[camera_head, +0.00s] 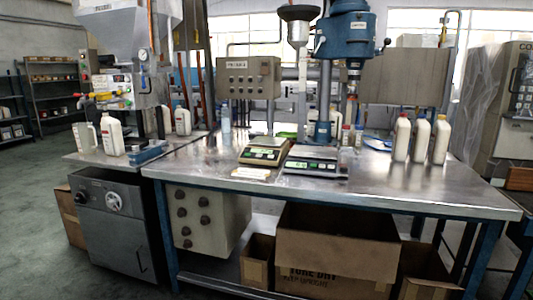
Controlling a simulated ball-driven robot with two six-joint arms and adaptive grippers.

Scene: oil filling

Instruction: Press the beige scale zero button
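The beige scale (263,152) stands on the steel workbench, left of the middle, with a flat pan on top and a green-lit panel along its front. Its zero button is too small to make out at this distance. A darker grey scale (313,161) stands just right of it, also with a lit green display. Neither of my grippers shows in the head view.
The steel table (400,185) has clear room at its right front. White bottles (420,140) stand at its right. A blue drill-like machine (345,40) rises behind the scales. Cardboard boxes (335,245) sit under the table. A hopper machine (125,50) stands at left.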

